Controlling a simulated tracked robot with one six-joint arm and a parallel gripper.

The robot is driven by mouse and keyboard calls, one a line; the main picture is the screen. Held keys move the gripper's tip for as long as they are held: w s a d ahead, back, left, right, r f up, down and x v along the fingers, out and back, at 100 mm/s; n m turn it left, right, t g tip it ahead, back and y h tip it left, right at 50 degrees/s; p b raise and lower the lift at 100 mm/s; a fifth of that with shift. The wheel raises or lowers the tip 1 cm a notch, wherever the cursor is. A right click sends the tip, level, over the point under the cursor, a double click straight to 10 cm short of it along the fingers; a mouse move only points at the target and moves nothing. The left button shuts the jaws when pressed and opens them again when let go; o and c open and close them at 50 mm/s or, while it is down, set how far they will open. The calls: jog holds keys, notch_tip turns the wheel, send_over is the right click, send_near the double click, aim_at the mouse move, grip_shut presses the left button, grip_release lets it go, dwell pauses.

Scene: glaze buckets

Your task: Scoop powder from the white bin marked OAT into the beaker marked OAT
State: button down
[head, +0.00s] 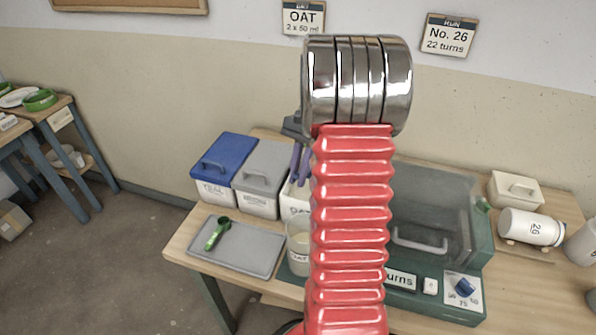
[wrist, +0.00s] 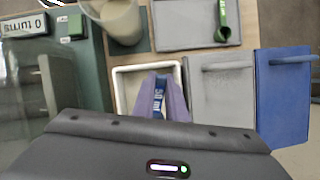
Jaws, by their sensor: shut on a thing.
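The open white bin (head: 288,205) stands right of the grey bin, partly hidden by my arm; its label is only partly readable. Its pale rim shows in the wrist view (wrist: 118,88). My gripper (wrist: 160,88), with purple fingers, is over the bin opening, shut on a blue scoop (wrist: 158,100) marked 50 ml. The scoop's bowl is hidden, so I cannot tell whether it holds powder. The beaker (head: 297,238) stands in front of the bin, its label partly covered. It also shows in the wrist view (wrist: 122,22), with cream-coloured content.
A green scoop (head: 215,234) lies on a grey tray (head: 255,249). Lidded blue (head: 223,160) and grey (head: 262,170) bins stand left of the white bin. A green machine (head: 455,265) stands right, close to the beaker. A wall sign (head: 303,18) reads OAT, 2 x 50 ml.

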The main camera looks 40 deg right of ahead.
jog(key=shift+w+d+f+h, duration=0.5)
jog(key=shift+w+d+f, duration=0.6)
jog(key=shift+d+f, duration=1.7)
jog(key=s+a+r+t+h, duration=0.1)
jog(key=s+a+r+h, duration=0.2)
jog(key=a+r, duration=0.5)
jog(key=shift+r, duration=0.6)
dwell(1.2)
dwell(0.5)
